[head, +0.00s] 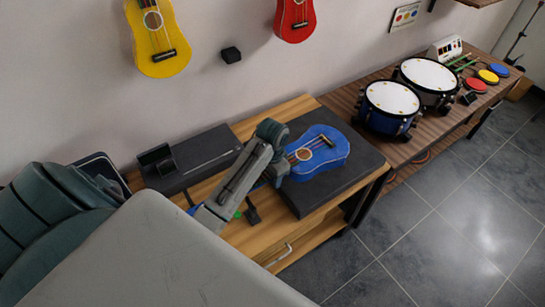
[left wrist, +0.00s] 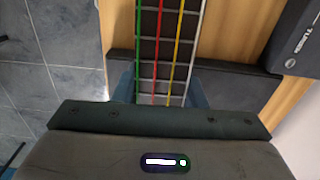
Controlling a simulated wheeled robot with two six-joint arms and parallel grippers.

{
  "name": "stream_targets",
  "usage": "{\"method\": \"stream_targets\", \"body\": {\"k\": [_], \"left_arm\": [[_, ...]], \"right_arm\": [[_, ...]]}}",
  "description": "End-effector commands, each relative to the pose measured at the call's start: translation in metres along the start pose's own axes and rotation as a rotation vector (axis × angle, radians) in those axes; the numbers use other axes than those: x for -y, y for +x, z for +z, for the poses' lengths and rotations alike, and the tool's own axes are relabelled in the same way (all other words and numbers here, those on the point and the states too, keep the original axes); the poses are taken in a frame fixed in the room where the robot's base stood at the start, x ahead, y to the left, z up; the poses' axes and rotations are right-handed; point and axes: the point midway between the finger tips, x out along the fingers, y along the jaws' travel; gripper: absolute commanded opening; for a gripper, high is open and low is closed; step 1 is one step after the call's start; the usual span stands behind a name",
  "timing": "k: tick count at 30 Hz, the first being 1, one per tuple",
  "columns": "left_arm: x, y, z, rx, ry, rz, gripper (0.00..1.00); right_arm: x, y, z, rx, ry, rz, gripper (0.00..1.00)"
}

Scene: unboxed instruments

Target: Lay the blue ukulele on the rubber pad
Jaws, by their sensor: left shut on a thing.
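The blue ukulele (head: 322,150) is face up, with its body over the dark rubber pad (head: 335,186) at the right end of the wooden bench. I cannot tell whether it touches the pad or hovers just above it. My left gripper (head: 280,168) is shut on its neck, and the arm hides much of the neck in the head view. In the left wrist view, the ukulele's fretboard (left wrist: 165,45) with green, red, yellow and white strings runs up between the fingers of my left gripper (left wrist: 160,92). My right gripper is not in view.
A dark box (head: 190,158) with a small black stand stands on the bench's left half. Drums (head: 391,98) stand on the second bench to the right. A yellow ukulele (head: 157,40) and a red one (head: 295,18) hang on the wall. Grey floor is clear.

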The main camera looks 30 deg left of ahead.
Motion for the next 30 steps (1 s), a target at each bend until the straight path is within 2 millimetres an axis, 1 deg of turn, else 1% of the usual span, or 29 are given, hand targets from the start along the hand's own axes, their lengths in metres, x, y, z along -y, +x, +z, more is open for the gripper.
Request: {"method": "stream_targets", "body": {"k": [2,5,13,19,24,30], "left_arm": [[0.0,0.001,0.001,-0.002,0.015,0.0,0.14],[0.0,0.007,0.001,-0.002,0.017,0.0,0.14],[-0.001,0.037,0.001,0.0,0.014,0.002,0.14],[0.0,0.06,0.001,0.0,0.013,0.001,0.14],[0.0,0.08,0.001,-0.001,0.014,0.0,0.14],[0.0,0.095,0.0,-0.002,0.013,0.0,0.14]], "right_arm": [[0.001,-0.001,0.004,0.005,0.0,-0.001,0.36],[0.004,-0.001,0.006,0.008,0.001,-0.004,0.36],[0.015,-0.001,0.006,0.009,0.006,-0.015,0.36],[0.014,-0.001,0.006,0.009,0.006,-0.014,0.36],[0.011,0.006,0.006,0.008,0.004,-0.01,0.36],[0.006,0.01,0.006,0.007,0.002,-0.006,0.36]]}}
